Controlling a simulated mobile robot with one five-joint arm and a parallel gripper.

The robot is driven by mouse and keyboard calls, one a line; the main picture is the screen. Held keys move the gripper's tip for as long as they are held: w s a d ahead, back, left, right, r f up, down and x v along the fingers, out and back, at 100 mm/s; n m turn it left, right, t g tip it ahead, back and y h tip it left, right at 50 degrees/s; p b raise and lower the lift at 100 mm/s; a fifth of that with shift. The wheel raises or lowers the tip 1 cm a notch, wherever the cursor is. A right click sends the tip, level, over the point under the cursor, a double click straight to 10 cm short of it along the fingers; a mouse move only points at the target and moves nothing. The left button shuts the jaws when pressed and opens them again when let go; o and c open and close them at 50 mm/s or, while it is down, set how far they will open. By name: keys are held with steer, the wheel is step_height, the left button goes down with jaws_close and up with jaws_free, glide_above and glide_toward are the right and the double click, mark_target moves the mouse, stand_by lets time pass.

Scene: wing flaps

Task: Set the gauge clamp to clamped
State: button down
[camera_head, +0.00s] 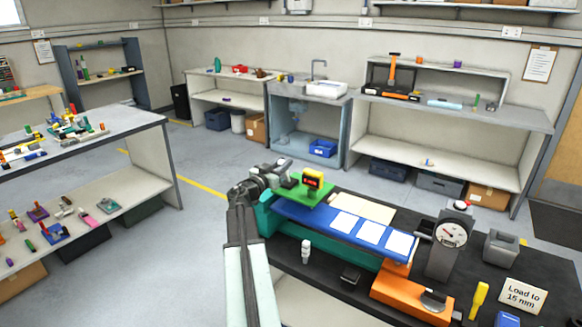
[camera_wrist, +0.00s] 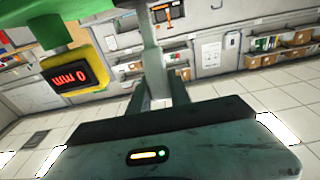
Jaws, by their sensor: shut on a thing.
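The gauge clamp is a green piece (camera_head: 302,194) with a yellow-edged digital gauge (camera_head: 313,182) standing on it, at the far left end of the blue wing panel (camera_head: 320,222).
A dial gauge (camera_head: 452,235) on a grey stand, an orange block (camera_head: 410,296), a grey box (camera_head: 501,250) and a card reading "Load to 15 mm" (camera_head: 523,296) occupy the right of the black bench. A shelved table (camera_head: 95,130) stands left, with clear floor between.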

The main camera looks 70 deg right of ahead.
steer(key=c, duration=1.2)
jaws_free()
steer(key=shift+w, duration=0.1)
steer(key=shift+a, duration=0.15)
steer(key=v, duration=0.7)
steer(key=shift+a+b, duration=0.3)
